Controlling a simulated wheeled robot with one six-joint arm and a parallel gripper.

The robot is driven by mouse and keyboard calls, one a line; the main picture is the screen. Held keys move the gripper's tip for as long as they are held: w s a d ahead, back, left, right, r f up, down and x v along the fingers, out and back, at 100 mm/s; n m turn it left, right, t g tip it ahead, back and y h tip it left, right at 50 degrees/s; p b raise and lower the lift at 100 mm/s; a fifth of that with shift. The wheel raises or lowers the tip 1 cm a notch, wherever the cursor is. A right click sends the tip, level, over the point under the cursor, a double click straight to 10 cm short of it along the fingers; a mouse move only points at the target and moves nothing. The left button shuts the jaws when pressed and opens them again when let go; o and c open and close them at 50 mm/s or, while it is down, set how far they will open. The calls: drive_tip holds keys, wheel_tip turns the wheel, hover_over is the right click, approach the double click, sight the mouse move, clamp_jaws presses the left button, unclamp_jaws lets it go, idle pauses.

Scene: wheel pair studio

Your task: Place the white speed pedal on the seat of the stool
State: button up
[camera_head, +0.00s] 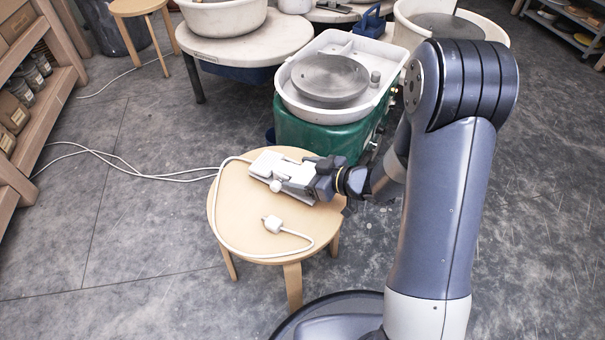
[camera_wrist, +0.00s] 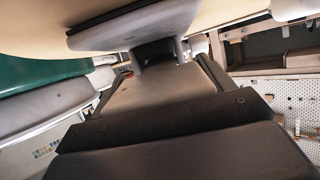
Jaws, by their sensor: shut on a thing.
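The white speed pedal (camera_head: 269,164) is at the far side of the round wooden stool's seat (camera_head: 235,212), over or on it; I cannot tell whether it touches the wood. My gripper (camera_head: 312,186) reaches in from the right and is shut on the pedal's near right end. The pedal hides part of the seat. In the wrist view the pedal (camera_wrist: 135,22) fills the top middle in front of the jaws (camera_wrist: 155,52), with the tan seat (camera_wrist: 40,22) beside it.
A white cable runs from the pedal around the seat to a white plug (camera_head: 272,223) lying on it. A green pottery wheel (camera_head: 318,135) with a white basin stands close behind the stool. Wooden shelves (camera_head: 35,110) stand at the left. Floor left of the stool is mostly clear.

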drive_tip(key=o, duration=1.4)
drive_tip(key=shift+f, duration=0.15)
drive_tip(key=shift+d+r, duration=0.15)
drive_tip(key=shift+r, duration=0.15)
drive_tip(key=p+v, duration=0.4)
drive_tip(key=v, duration=0.6)
drive_tip(key=shift+v, duration=0.85)
drive_tip(key=shift+s+f, duration=0.1)
